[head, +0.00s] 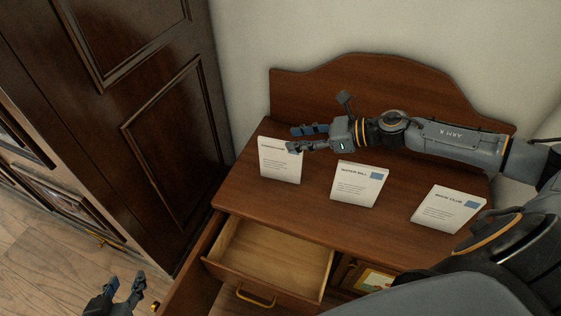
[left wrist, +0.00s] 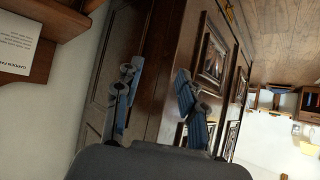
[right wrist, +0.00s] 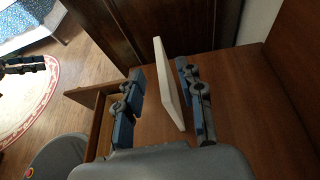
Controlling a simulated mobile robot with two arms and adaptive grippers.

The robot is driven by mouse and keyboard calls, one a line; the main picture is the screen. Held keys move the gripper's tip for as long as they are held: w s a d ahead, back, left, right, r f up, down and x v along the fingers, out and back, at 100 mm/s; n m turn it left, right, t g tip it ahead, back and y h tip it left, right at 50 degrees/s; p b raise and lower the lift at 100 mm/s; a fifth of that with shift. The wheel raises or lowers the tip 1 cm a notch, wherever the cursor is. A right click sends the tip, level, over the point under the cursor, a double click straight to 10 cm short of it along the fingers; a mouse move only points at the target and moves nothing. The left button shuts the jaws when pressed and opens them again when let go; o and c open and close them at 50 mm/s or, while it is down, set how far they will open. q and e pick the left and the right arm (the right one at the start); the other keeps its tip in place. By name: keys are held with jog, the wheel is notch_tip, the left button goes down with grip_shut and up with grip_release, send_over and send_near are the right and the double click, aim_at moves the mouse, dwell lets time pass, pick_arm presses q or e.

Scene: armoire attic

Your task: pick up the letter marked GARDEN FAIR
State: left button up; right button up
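Three white letters stand on the wooden desk (head: 315,215). The leftmost letter (head: 280,164) has a small heading in the head view; a letter in the left wrist view (left wrist: 17,45) carries a heading that reads GARDEN FAIR, cut by the frame edge. My right gripper (head: 293,139) is open at the leftmost letter's top edge. In the right wrist view its fingers (right wrist: 163,98) lie on either side of the letter (right wrist: 168,80), with gaps. My left gripper (head: 122,294) is open and empty, low at the left, away from the desk.
The WATER BILL letter (head: 357,185) stands in the middle and the BOOK CLUB letter (head: 446,209) at the right, partly beside my right arm. A desk drawer (head: 270,258) is pulled out and looks empty. A dark armoire (head: 130,110) stands left of the desk.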

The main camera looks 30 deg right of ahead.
aim_at(281, 141)
jog(key=shift+f+x, duration=0.25)
jog(key=shift+x, duration=1.25)
jog(key=shift+f+x, duration=0.25)
jog(key=shift+x, duration=1.2)
jog(key=shift+s+d, duration=0.15)
jog(key=shift+d, duration=0.05)
grip_shut()
